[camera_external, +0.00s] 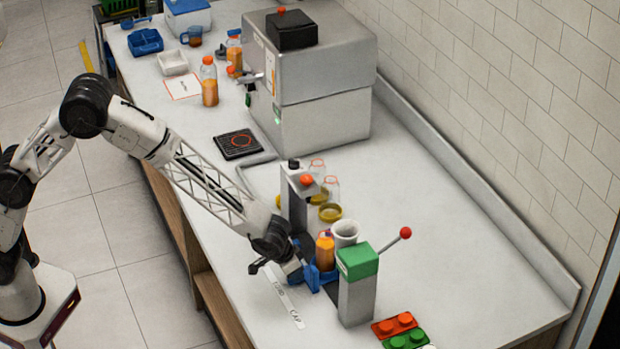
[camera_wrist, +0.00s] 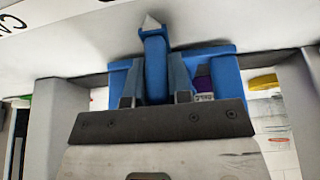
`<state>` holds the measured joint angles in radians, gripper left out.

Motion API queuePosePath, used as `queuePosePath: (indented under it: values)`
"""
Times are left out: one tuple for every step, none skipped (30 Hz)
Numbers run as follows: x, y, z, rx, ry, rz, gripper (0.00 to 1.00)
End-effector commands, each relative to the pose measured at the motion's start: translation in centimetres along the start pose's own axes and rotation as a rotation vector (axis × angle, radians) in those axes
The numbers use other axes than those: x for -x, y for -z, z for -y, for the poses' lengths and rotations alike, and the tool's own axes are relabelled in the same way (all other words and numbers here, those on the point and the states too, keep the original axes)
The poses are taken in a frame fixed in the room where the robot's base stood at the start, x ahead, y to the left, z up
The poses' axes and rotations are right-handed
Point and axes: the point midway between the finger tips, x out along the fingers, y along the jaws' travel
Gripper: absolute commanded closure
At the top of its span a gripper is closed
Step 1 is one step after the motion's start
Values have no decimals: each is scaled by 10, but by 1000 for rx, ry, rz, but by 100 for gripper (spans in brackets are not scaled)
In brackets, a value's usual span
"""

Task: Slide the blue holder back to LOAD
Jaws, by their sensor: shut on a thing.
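The blue holder (camera_external: 317,277) is on the counter between a grey post (camera_external: 296,203) and a green-topped grey column (camera_external: 357,290). An orange bottle (camera_external: 325,252) stands upright in it. My gripper (camera_external: 293,268) is at its front left side. In the wrist view, my gripper (camera_wrist: 155,82) is shut on the blue holder's upright tab (camera_wrist: 155,52), which has a pale pointed tip. The holder's wider blue body (camera_wrist: 222,65) is behind the fingers. A white label strip (camera_external: 289,303) lies in front of the holder; its small lettering is hard to read, with one word looking like CAP.
A red-knobbed lever (camera_external: 394,240) sticks out of the green-topped column. A white cup (camera_external: 345,233) and yellow lids (camera_external: 330,212) stand behind the holder. Red (camera_external: 394,325) and green blocks lie at the front right. The right side of the counter is clear.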

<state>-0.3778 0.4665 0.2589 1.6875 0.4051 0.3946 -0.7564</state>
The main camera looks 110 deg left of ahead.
Motion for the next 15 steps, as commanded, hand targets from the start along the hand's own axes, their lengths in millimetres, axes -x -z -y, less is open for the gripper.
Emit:
queuePosePath:
  values:
    - [0, 0, -2, 0, -1, -1, 100]
    - [0, 0, -3, 0, -1, -1, 100]
    - [0, 0, -3, 1, -1, -1, 100]
    - [0, 0, -4, 1, -1, -1, 100]
    - [0, 0, -4, 1, 0, -1, 100]
    - [0, 0, -3, 1, 0, -1, 100]
    - [0, 0, -3, 1, 0, -1, 100]
    - [0, 0, -3, 1, 0, -1, 100]
    - [0, 0, -3, 1, 0, -1, 100]
    - [0, 0, -3, 1, 0, -1, 100]
    - [0, 0, -3, 1, 0, -1, 100]
    - [0, 0, -3, 1, 0, -1, 75]
    - [0, 0, -3, 1, 0, -1, 70]
    - [0, 0, -3, 1, 0, -1, 66]
    - [0, 0, -3, 1, 0, -1, 59]
